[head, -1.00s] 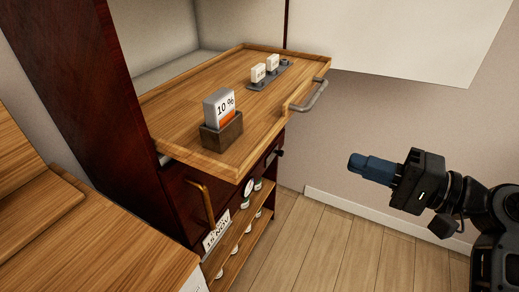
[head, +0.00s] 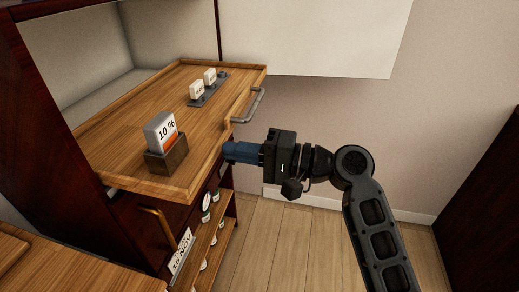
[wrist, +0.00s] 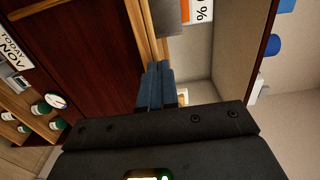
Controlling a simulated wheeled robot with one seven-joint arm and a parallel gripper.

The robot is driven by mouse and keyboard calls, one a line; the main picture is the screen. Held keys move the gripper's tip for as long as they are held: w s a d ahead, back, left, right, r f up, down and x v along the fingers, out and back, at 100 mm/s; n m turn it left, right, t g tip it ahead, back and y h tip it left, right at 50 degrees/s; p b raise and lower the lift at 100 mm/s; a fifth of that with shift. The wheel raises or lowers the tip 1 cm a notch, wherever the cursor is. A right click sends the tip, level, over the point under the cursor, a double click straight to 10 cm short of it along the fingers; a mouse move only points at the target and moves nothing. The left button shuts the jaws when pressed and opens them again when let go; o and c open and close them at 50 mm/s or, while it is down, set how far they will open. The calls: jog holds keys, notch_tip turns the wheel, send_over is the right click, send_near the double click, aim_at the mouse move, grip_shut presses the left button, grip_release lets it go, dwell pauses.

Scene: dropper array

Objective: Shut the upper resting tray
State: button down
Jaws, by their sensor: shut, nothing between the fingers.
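The upper resting tray (head: 120,125) is a wooden board with a raised rim, pulled out of the dark red cabinet. A grey bar handle (head: 252,107) is on its front edge. My gripper (head: 228,151) has blue fingers, shut and empty, pointing at the tray's front edge below the handle in the picture. The fingertips look very close to the edge; I cannot tell whether they touch. In the wrist view the shut fingers (wrist: 155,80) lie beside the wooden tray edge (wrist: 142,35).
On the tray stand a "10 %" card (head: 161,131) in a dark wooden holder (head: 167,158) and two small white blocks on a grey strip (head: 208,90). Below are a bronze handle (head: 163,228) and a shelf with small bottles (head: 205,215). The floor at right (head: 300,240) is clear.

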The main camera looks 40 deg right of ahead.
aim_at(143, 139)
jog(key=shift+w+a, duration=0.25)
jog(key=shift+w, duration=0.2)
jog(key=x, duration=2)
jog(key=shift+b, duration=0.4)
jog(key=shift+s, duration=0.1)
